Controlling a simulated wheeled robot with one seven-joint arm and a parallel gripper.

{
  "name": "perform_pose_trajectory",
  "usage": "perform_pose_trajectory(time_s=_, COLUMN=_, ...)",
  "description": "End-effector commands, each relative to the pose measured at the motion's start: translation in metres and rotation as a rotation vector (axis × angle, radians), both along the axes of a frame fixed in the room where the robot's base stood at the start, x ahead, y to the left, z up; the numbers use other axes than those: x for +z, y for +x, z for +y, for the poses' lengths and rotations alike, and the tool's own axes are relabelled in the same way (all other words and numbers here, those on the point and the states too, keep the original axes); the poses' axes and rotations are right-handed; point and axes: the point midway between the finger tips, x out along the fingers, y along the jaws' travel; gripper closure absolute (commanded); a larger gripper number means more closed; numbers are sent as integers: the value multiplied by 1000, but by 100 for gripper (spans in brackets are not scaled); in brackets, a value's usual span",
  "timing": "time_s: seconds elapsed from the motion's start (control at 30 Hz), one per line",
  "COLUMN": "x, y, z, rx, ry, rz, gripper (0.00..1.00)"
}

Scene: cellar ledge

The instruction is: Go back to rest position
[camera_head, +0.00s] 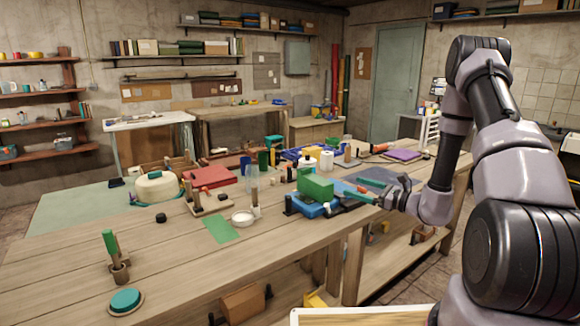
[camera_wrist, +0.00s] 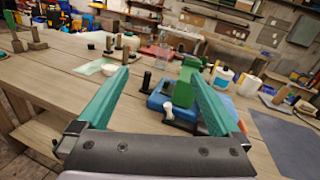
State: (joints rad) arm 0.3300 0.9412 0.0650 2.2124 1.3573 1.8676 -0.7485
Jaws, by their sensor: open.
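My gripper (camera_head: 362,194) is at the end of my arm, over the right part of the workbench, beside a green block (camera_head: 316,186) on a blue base (camera_head: 318,206). In the wrist view, my gripper (camera_wrist: 160,98) has two teal fingers spread wide apart with nothing held between them. The green block (camera_wrist: 184,88) and the blue base (camera_wrist: 168,104) lie beyond the fingers, partly hidden by the right finger. In the head view, my arm is bent down from the right edge.
The long wooden workbench (camera_head: 180,265) holds many items. A white bowl (camera_head: 243,216), a green sheet (camera_head: 221,229) and a teal disc (camera_head: 126,301) lie to the left. A dark grey mat (camera_wrist: 285,145) lies right of the gripper. The bench's front left is mostly clear.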

Motion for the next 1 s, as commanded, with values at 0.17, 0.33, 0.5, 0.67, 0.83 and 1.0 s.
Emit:
perform_pose_trajectory(time_s=0.17, x=51, y=-19, z=26, rx=162, ry=-81, rz=-67, gripper=0)
perform_pose_trajectory(time_s=0.33, x=109, y=-60, z=56, rx=386, ry=-236, rz=-155, gripper=0)
perform_pose_trajectory(time_s=0.5, x=153, y=-113, z=73, rx=596, ry=-450, rz=-248, gripper=0)
perform_pose_trajectory(time_s=0.67, x=182, y=-161, z=75, rx=747, ry=-686, rz=-335, gripper=0)
perform_pose_trajectory(time_s=0.83, x=205, y=-205, z=62, rx=852, ry=-966, rz=-435, gripper=0)
perform_pose_trajectory(time_s=1.0, x=227, y=-238, z=38, rx=889, ry=-1268, rz=-540, gripper=0)
